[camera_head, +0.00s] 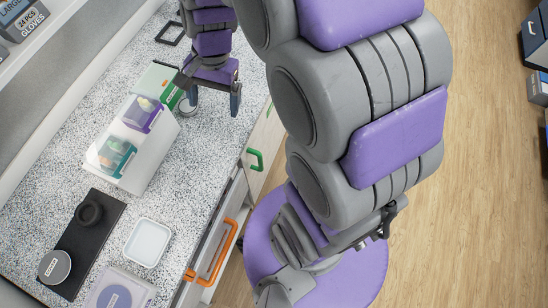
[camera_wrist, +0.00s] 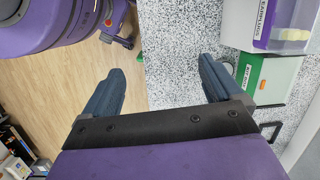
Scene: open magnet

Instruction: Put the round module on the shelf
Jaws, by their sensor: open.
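My gripper (camera_head: 213,98) is open and empty above the front edge of the speckled counter. In the wrist view its two blue-grey fingers (camera_wrist: 160,72) are spread wide with nothing between them. A round grey disc with a pale label (camera_head: 55,266) sits at the near end of a black base (camera_head: 78,262); I cannot tell for sure whether it is the round module. A black round piece (camera_head: 89,213) is at the base's other end. A small round grey object (camera_head: 187,107) shows beside the gripper's left finger. A shelf (camera_head: 45,35) with glove boxes is at upper left.
A white bin rack (camera_head: 150,165) holds clear-fronted bins with purple and green labels. A white tray (camera_head: 147,242) and a clear container with a purple disc (camera_head: 118,290) lie nearer. Drawers have green (camera_head: 255,159) and orange (camera_head: 218,255) handles. Wooden floor is open at right.

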